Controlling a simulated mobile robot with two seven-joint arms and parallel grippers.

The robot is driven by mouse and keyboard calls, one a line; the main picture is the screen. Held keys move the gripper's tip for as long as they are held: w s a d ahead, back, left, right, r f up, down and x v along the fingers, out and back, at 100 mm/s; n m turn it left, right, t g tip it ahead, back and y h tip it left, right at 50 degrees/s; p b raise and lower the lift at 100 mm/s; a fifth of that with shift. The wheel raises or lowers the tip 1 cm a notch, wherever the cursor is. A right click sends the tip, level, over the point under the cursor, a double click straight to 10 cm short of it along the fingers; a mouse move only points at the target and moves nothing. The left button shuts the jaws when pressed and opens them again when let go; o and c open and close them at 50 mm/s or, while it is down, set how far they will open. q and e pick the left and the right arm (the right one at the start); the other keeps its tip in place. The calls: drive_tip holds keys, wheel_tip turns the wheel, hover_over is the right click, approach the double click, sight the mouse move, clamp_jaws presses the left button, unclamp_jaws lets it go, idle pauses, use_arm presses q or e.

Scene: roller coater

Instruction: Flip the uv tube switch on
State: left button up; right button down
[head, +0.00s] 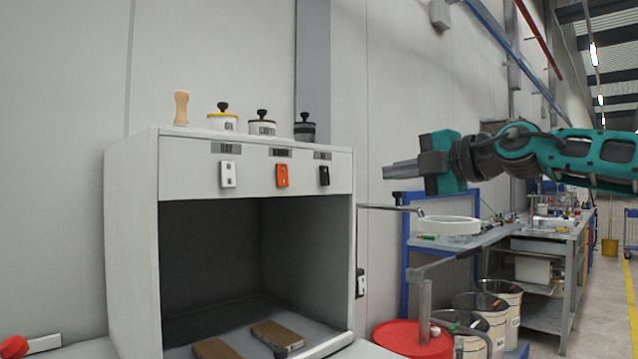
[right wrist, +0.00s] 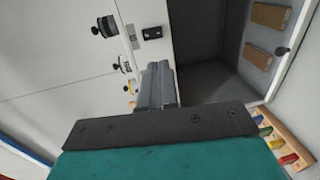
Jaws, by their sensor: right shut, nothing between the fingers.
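A light grey cabinet (head: 180,175) carries three rocker switches on its front panel: a white one (head: 228,174), an orange one (head: 282,175) and a black one (head: 324,175). Each has a small label above it, too small to read, so I cannot tell which is the uv tube switch. My right gripper (head: 386,172) is shut and empty, right of the cabinet and apart from the switches. In the right wrist view its fingers (right wrist: 160,65) show below the black switch (right wrist: 152,33); the other two switches are not clearly visible there. My left gripper is not in view.
Lidded pots (head: 222,122) and a wooden peg (head: 181,108) stand on the cabinet top. Brown blocks (head: 277,335) lie in the open chamber. A red-lidded drum (head: 400,338) stands at lower right.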

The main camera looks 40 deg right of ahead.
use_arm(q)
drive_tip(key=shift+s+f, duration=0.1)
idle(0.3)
use_arm(e)
drive_tip(key=shift+w, duration=0.1)
drive_tip(key=p, duration=0.3)
approach(327, 183)
drive_tip(key=w, duration=0.4)
drive_tip(key=shift+a+f, duration=0.2)
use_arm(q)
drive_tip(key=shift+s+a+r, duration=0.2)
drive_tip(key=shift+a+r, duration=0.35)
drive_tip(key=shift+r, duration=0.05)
use_arm(e)
drive_tip(key=shift+w+a+f, duration=0.1)
drive_tip(key=shift+w+f, duration=0.05)
drive_tip(key=shift+w, duration=1.2)
